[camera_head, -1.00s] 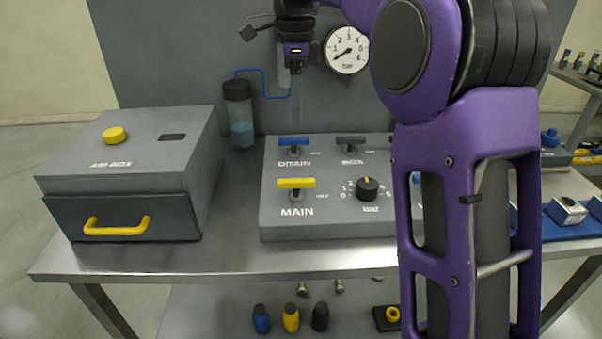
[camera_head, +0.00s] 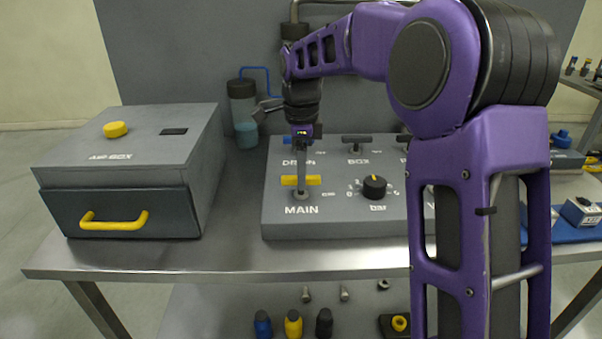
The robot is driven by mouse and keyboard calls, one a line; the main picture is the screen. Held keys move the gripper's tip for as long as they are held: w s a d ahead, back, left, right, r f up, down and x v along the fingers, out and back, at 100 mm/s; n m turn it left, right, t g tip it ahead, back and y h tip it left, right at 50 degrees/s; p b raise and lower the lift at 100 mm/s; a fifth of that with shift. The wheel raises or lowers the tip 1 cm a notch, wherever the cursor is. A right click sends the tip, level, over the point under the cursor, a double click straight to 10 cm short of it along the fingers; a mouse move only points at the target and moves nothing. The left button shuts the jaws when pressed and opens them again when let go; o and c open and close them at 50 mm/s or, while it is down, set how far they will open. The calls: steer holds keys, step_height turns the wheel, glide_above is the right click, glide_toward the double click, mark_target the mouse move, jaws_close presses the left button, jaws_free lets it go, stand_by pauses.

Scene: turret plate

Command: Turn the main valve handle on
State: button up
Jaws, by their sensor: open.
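The MAIN valve handle (camera_head: 314,180) is a yellow bar on a short post, lying left to right on the grey control panel (camera_head: 345,222), above its MAIN label. My gripper (camera_head: 301,182) points down over it, its fingers in front of the middle of the yellow bar. The fingers overlap in this view, so I cannot tell whether they touch the bar. My gripper is open. The blue DRAIN handle is partly hidden behind my gripper.
The black BOX handle (camera_head: 356,140) and the bar knob (camera_head: 374,187) are close to the right. A grey box with a yellow drawer handle (camera_head: 113,221) stands on the left. My arm hides the panel's right side.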

steer(key=shift+c, duration=0.3)
jaws_close()
steer(key=shift+r+n+p, duration=0.1)
steer(key=shift+n+p, duration=0.3)
steer(key=n+p, duration=0.2)
steer(key=shift+r+n, duration=0.1)
steer(key=shift+n, duration=0.3)
steer(key=n+p, duration=0.3)
steer(key=n, duration=0.2)
steer(key=shift+n, duration=0.3)
steer(key=n+p, duration=0.2)
steer(key=n, duration=0.2)
steer(key=n+p, duration=0.2)
steer(key=n, duration=0.2)
steer(key=shift+n, duration=0.3)
steer(key=shift+f, duration=0.2)
